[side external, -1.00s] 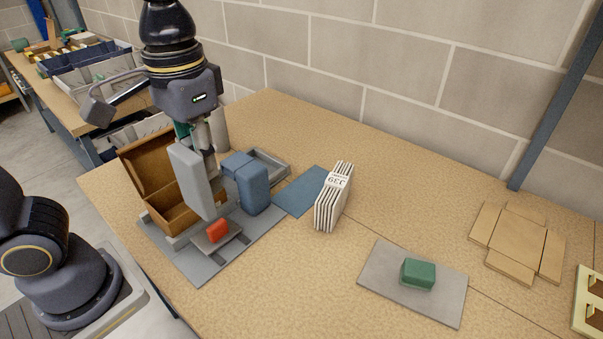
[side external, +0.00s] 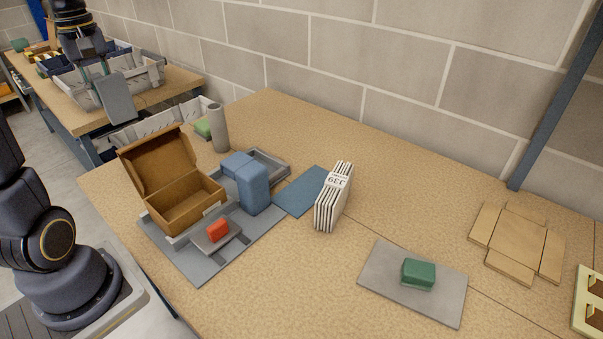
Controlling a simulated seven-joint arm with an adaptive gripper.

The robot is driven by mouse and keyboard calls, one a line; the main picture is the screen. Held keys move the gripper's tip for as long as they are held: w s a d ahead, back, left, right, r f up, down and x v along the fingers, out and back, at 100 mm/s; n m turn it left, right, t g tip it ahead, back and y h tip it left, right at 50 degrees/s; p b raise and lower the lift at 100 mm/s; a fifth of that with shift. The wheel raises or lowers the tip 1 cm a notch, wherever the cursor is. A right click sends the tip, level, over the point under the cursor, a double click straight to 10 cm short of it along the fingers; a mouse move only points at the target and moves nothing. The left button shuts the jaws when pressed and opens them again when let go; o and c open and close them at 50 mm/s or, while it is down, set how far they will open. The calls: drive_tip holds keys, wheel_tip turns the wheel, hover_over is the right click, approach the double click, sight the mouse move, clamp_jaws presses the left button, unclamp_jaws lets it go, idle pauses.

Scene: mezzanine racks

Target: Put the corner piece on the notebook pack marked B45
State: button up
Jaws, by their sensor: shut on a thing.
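My gripper (side external: 99,72) is at the upper left in the side external view, shut on a grey slab (side external: 117,98) that hangs tilted below it. The slab appears in front of the grey bins; its height above the bench is unclear. I cannot tell which thing is the corner piece. A red piece (side external: 218,230) sits on a small grey stand, and a green block (side external: 418,274) lies on a grey plate (side external: 378,275).
An open cardboard box (side external: 168,180), blue blocks (side external: 250,190) and a grey tray (side external: 273,163) are at the table's left. A grey cylinder (side external: 219,128) stands behind them. A blue sheet (side external: 302,190) lies beside the white pack. Flat cardboard (side external: 517,240) is at right. The front middle is clear.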

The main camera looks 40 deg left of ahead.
drive_tip(key=s+a+n, duration=0.2)
drive_tip(key=s+a, duration=0.1)
drive_tip(key=a, duration=0.1)
drive_tip(key=shift+w+a+f, duration=1.55)
drive_tip(key=shift+w+f, duration=0.1)
drive_tip(key=shift+f, duration=1.4)
drive_tip(key=shift+w+a+f, duration=1.6)
drive_tip(key=shift+f, duration=1.4)
drive_tip(key=shift+w+a+f, duration=1.55)
drive_tip(key=shift+w+f, duration=0.1)
drive_tip(key=shift+f, duration=1.4)
drive_tip(key=o, duration=0.7)
drive_tip(key=shift+f, duration=0.15)
drive_tip(key=shift+o, duration=0.2)
